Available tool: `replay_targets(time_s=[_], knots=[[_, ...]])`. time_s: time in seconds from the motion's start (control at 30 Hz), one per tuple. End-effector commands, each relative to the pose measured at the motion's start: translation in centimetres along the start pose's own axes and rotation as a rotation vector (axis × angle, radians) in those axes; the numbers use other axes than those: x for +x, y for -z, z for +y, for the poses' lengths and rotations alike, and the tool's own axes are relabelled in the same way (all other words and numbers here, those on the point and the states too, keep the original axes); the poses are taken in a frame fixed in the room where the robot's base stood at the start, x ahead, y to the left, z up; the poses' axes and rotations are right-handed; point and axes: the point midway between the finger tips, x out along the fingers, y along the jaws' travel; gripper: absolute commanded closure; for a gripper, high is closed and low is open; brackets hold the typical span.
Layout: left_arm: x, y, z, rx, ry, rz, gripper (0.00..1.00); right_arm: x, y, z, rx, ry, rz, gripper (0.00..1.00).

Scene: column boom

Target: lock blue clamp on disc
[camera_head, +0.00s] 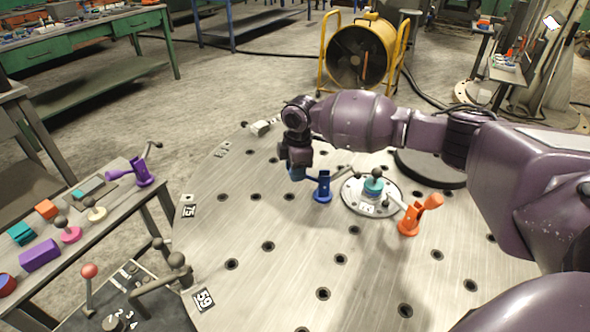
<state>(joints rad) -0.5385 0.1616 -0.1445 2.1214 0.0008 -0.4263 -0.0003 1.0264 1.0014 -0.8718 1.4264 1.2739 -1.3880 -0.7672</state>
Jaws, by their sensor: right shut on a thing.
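The blue clamp (322,188) stands upright on the round metal table, just left of the pale disc (352,204). Its blue arm reaches left to my right gripper (297,174). My right gripper points down and is shut on the blue clamp's handle end; its fingertips are mostly hidden. The pale disc lies flat and carries a teal knob (373,184) and a small printed label. An orange clamp (409,219) stands at the disc's right front side. I cannot tell whether either clamp touches the disc. My left gripper is not in view.
The perforated round table (290,285) has free room in front. A dark round plate (430,172) lies behind the disc. A side bench (100,232) on the left holds a purple clamp (143,172) and several coloured parts. A yellow fan (358,52) stands on the floor behind.

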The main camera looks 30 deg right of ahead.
Motion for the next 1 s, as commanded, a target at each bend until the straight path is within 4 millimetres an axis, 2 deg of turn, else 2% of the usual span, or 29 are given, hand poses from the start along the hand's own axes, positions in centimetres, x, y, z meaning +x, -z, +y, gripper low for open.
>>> replay_targets(time_s=[0.03, 0.3, 0.73, 1.0], knots=[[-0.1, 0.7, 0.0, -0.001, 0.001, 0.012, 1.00, -0.6, -0.2, -0.1, 0.003, -0.010, 0.028, 1.00], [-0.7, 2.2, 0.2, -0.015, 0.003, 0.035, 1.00, -2.1, -1.4, -0.5, 0.004, -0.066, 0.226, 1.00], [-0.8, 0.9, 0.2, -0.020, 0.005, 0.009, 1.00, -3.4, -3.6, -1.1, 0.003, -0.147, 0.524, 1.00], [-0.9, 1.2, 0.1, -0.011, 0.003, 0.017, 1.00, -3.9, -4.3, -1.2, 0.001, -0.174, 0.619, 1.00]])
